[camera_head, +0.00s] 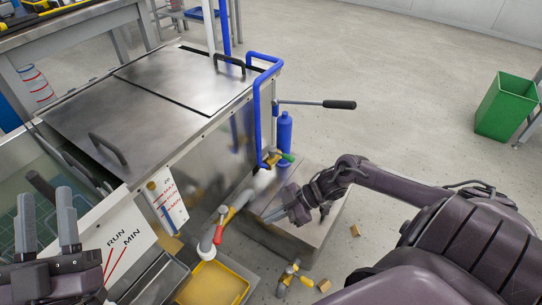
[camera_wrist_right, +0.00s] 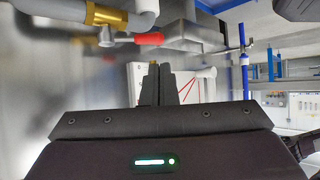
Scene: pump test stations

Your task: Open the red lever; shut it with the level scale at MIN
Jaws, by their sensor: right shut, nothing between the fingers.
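The red lever (camera_head: 218,234) sits on a brass valve in the grey pipe below the tank's front, above a yellow tray. It also shows in the right wrist view (camera_wrist_right: 148,39), sticking out sideways, apart from my fingers. The level scale (camera_head: 174,204) is a white plate with red marks and a sight tube on the tank front; the liquid level is too small to read. My right gripper (camera_head: 272,217) is shut and empty, right of the lever; its fingers show in the wrist view (camera_wrist_right: 160,78). My left gripper (camera_head: 47,208) is open and empty at the lower left.
The yellow tray (camera_head: 213,284) lies under the lever. A blue pipe (camera_head: 257,110), a black-handled bar (camera_head: 338,104) and a green-handled valve (camera_head: 286,157) are near the tank. The floor at right is mostly clear.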

